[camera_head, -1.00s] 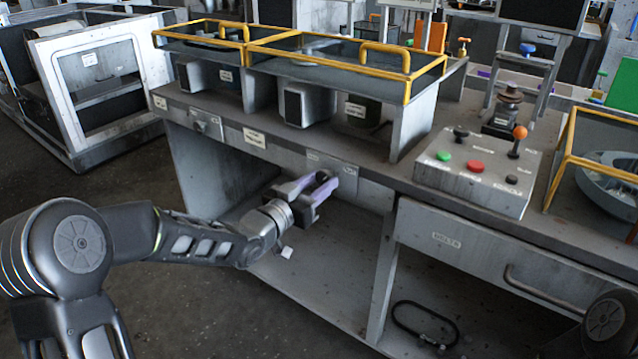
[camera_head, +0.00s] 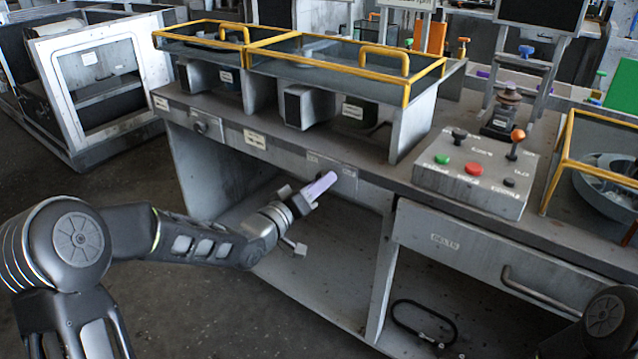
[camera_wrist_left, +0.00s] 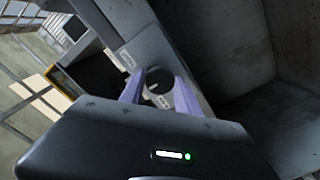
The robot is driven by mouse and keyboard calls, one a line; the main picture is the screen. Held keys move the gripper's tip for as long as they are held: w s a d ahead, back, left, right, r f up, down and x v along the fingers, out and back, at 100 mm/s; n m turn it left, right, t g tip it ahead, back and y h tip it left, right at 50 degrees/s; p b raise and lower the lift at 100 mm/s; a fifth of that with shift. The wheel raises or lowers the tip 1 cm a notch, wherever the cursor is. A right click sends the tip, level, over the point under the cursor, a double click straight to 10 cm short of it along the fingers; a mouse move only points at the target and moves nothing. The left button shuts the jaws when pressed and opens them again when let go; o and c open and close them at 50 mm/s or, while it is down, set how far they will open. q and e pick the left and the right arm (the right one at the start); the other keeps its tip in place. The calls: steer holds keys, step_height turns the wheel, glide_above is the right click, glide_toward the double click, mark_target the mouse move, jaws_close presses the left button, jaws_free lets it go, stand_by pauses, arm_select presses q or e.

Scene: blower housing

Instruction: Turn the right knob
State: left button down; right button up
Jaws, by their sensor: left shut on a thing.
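The right knob (camera_head: 350,173) is a small dark round knob on the grey panel at the bench front, mostly hidden by my gripper in the head view. In the left wrist view the round knob (camera_wrist_left: 158,86) sits between the two purple fingers. My left gripper (camera_head: 332,179) is shut on it, with the fingers seen nearly edge-on in the head view. The fingers also show in the left wrist view (camera_wrist_left: 158,92). My right gripper is not in view.
A left knob (camera_head: 201,126) sits further left on the same bench front. A control box (camera_head: 470,200) with coloured buttons and an orange-topped lever stands on the bench top. Below is an open shelf (camera_head: 300,270), with a drawer (camera_head: 480,260) to its right.

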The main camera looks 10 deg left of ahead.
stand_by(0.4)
arm_select(q)
steer(key=c, duration=0.9)
jaws_free()
steer(key=v, duration=0.8)
steer(key=shift+w, duration=0.1)
